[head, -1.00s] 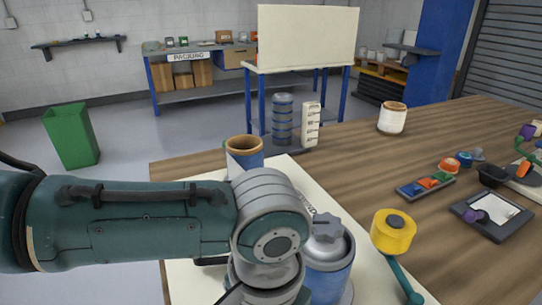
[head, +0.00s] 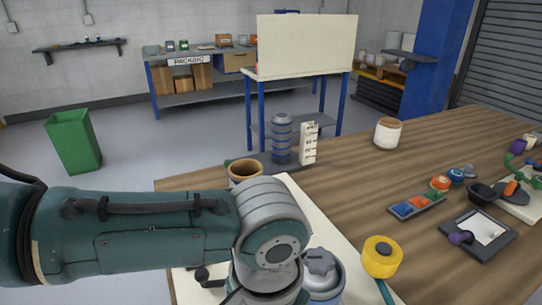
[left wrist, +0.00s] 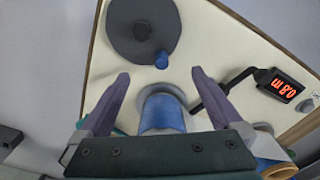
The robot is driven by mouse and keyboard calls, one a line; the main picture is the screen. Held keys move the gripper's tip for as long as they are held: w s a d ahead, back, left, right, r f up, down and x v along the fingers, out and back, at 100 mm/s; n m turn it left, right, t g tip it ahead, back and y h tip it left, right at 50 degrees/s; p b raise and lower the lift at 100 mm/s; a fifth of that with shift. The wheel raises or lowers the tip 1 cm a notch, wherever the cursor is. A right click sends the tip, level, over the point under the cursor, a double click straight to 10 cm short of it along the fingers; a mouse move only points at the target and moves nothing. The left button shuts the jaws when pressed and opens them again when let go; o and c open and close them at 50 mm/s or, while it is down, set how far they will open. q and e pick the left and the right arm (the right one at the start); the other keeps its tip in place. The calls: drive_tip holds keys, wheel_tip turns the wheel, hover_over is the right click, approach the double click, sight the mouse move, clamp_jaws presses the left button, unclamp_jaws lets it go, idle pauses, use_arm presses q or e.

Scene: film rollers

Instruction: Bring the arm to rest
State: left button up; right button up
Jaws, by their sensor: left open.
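My left arm comes in from the left in the head view, and its grey wrist hides the gripper there. In the left wrist view my left gripper (left wrist: 160,77) is open, with its two purple-grey fingers apart. A blue roll with a pale end (left wrist: 162,112) shows between the fingers, apart from both. A dark grey disc (left wrist: 143,30) with a blue knob lies beyond the fingertips. A small display (left wrist: 279,86) with red digits stands right of them. In the head view a blue canister with a grey knob (head: 322,270) stands beside my wrist. My right gripper is out of view.
A cream board (head: 330,230) lies under my arm on the wooden table (head: 340,180). A brown-topped roll (head: 245,172) stands just behind my wrist. A yellow roller (head: 380,257) stands to the right. A stack of dark rings (head: 281,138) and a white roll (head: 388,133) stand farther back.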

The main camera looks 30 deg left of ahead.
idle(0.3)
use_arm(q)
drive_tip(key=s+d+r+m+t+h, duration=0.1)
drive_tip(key=s+d+r+m+h, duration=0.2)
drive_tip(key=s+d, duration=0.35)
drive_tip(key=s+a+r+n+t+y, duration=0.1)
drive_tip(key=s+a+r+y, duration=0.2)
drive_tip(key=a, duration=0.4)
drive_tip(key=s+a+r+n+t, duration=0.2)
drive_tip(key=s+a+r, duration=0.1)
drive_tip(key=a+r, duration=0.3)
wheel_tip(320, 180, up, 35)
drive_tip(key=p, duration=3.6)
drive_tip(key=shift+w+a+p, duration=0.25)
drive_tip(key=shift+a+p, duration=0.1)
